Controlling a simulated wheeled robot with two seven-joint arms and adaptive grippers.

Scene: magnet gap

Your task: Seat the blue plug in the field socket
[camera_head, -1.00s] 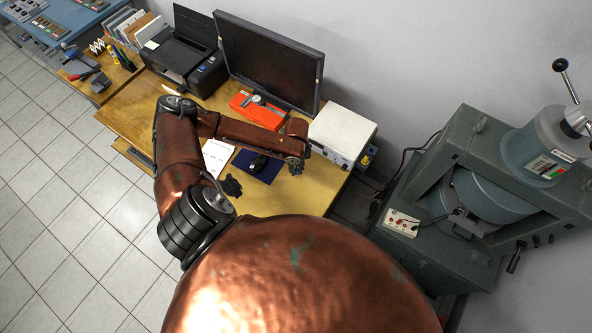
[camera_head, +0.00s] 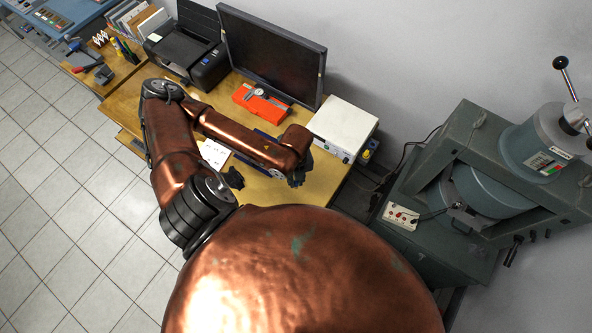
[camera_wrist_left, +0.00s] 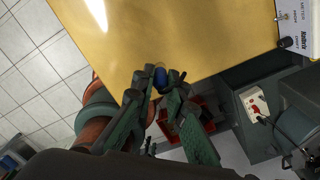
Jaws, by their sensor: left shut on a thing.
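My left gripper (camera_head: 298,176) hangs over the right front part of the wooden desk, partly hidden under my forearm in the head view. In the left wrist view its fingers (camera_wrist_left: 161,84) are shut on the small blue plug (camera_wrist_left: 160,75), which shows between the fingertips near the desk edge. A pale socket panel (camera_head: 401,214) with red and dark sockets sits on the green magnet frame, to the right of the gripper and apart from it. The panel also shows in the left wrist view (camera_wrist_left: 255,103). I cannot tell which socket is the field one. My right gripper is not in view.
A white meter box (camera_head: 342,130) stands on the desk's right end, close to the gripper. The large magnet (camera_head: 480,190) stands right of the desk, past a gap. A dark lead (camera_head: 433,213) runs from the panel. A monitor (camera_head: 270,57) and an orange case (camera_head: 262,103) are behind.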

